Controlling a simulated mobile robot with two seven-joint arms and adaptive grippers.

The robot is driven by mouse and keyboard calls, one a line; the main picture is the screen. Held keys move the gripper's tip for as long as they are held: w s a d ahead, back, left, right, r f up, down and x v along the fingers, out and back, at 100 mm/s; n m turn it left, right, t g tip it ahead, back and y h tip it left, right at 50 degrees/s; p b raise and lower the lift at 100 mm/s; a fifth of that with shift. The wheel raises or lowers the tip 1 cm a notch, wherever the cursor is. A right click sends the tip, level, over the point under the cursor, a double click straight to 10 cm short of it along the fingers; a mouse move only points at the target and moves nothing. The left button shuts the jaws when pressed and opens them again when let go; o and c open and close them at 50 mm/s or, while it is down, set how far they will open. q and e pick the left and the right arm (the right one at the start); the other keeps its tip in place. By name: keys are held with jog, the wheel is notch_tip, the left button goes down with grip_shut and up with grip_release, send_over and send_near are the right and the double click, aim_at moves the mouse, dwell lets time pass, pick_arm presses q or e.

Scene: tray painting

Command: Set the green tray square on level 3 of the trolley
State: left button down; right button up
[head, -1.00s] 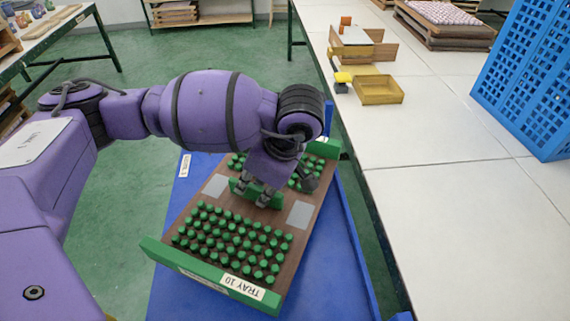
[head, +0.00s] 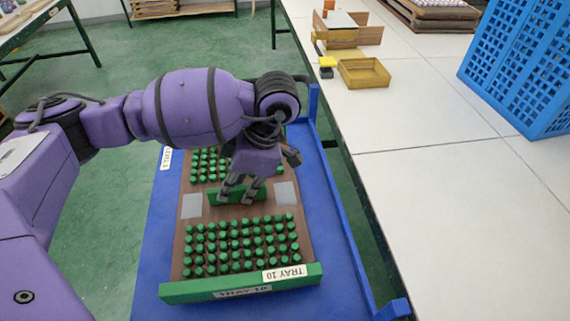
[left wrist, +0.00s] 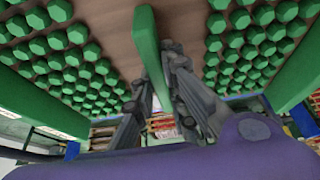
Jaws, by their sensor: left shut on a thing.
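The green tray (head: 189,240) is a brown board with green end walls, rows of green pegs and a label reading TRAY 10. It lies over the blue trolley shelf (head: 155,230), nearly square to the shelf's sides. My left gripper (head: 240,197) is shut on the tray's green middle handle (head: 222,196). The handle (left wrist: 150,50) also shows between the fingers (left wrist: 160,95) in the left wrist view. I cannot tell whether the tray rests on the shelf or hangs just above it. My right gripper is not in view.
A white worktop (head: 440,190) runs along the right, close to the trolley's blue rail (head: 340,215). It bears a blue crate (head: 525,70), a small yellow box (head: 364,73) and a wooden box (head: 350,32). Green floor (head: 100,150) is open on the left.

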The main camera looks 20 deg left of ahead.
aim_at(237, 200)
pick_arm(q)
jog(key=shift+f, duration=1.4)
jog(key=shift+f, duration=0.2)
jog(key=c, duration=1.8)
grip_release()
jog(key=shift+o, duration=0.2)
jog(key=shift+s, duration=0.1)
